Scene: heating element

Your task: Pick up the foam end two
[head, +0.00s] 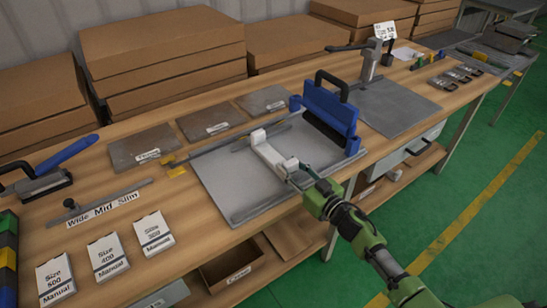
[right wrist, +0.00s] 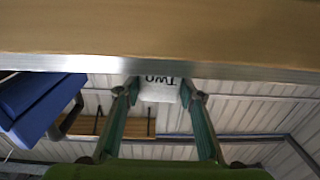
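The foam end two (right wrist: 158,90) is a small white block with "TWO" printed on it, upside down in the right wrist view. In the head view, a white foam end (head: 290,165) sits at the near end of a long pale bar (head: 268,152) on the grey metal plate (head: 222,185). My right gripper (head: 301,179) is at that near end. In the right wrist view, the green fingers of my right gripper (right wrist: 160,92) stand apart, one on each side of the block, with narrow gaps seeming to show. My left gripper is out of view.
Another white block (head: 258,136) is at the bar's far end. Several flat grey plates lie behind, manual boxes (head: 106,257) at the left, and cardboard boxes (head: 160,50) along the wall.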

